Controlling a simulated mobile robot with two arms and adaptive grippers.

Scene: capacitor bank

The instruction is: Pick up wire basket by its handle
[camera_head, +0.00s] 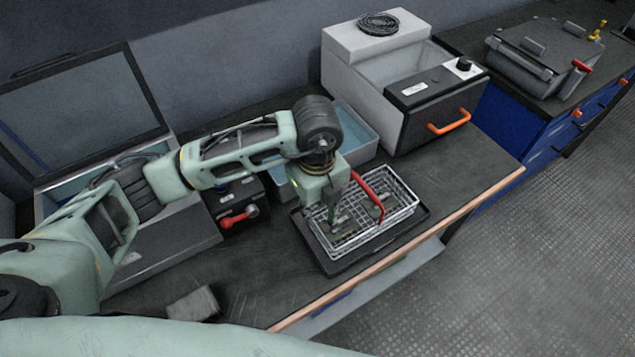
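The wire basket (408,211) is a silver wire frame with a red handle (369,194) arched over it. It sits on a black tray (335,268) on the dark bench, and small flat pieces lie inside it. My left gripper (334,222) points down over the left part of the basket, just left of the handle. My own arm hides the basket's back left corner and perhaps one end of the handle. Whether the fingers touch the handle or are open cannot be made out. My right gripper is out of view.
A pale blue tub (357,137) stands behind the basket. A white machine with an orange handle (449,122) is at the back right. A small grey block (193,304) lies at the front left. The bench's wooden front edge (455,217) runs close by the tray.

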